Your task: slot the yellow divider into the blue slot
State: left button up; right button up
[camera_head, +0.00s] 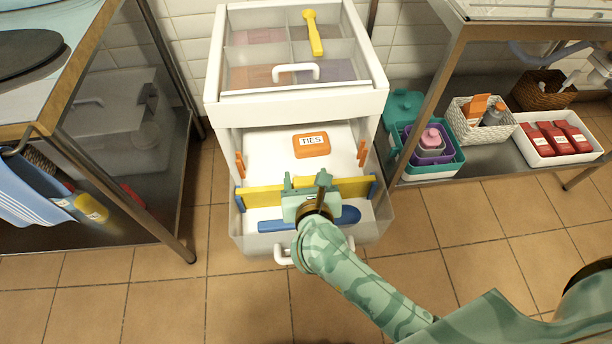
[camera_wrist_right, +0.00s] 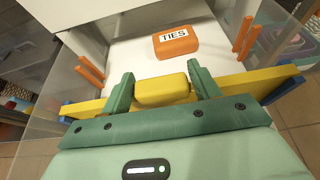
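The yellow divider (camera_head: 262,195) spans the open lower drawer from side to side near its front. The blue slot has a holder on each drawer wall, at the left (camera_head: 239,201) and right (camera_head: 374,187). The divider's ends line up with these holders; I cannot tell whether they are fully seated. My right gripper (camera_head: 307,184) is over the divider's middle. In the right wrist view its green fingers (camera_wrist_right: 160,88) are closed against both sides of the divider's yellow grip block (camera_wrist_right: 162,90). My left gripper is not in view.
Orange slot holders (camera_head: 240,165) stand farther back. An orange TIES box (camera_head: 311,145) lies behind the divider, and a blue object (camera_head: 349,216) lies in front. The upper tray (camera_head: 376,85) holds a yellow-handled tool (camera_head: 313,34). Metal tables flank the drawers.

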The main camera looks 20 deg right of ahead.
jog(key=shift+o, duration=1.2)
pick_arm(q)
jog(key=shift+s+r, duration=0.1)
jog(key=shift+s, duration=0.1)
pick_arm(e)
notch_tip(320, 180, up, 4)
jog(key=shift+f+p, duration=0.1)
jog(key=shift+p, duration=1.05)
pick_arm(q)
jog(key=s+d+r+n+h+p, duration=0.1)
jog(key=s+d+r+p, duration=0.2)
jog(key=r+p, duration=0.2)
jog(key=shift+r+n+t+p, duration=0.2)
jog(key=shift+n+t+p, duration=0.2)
jog(key=shift+p, duration=0.55)
pick_arm(e)
jog(key=w+r+v, duration=0.1)
jog(key=r+v, duration=0.1)
jog(key=v, duration=1.4)
jog(key=shift+s+r, duration=0.2)
jog(key=shift+r, duration=0.2)
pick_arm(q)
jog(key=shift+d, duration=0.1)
pick_arm(e)
jog(key=shift+s, duration=0.1)
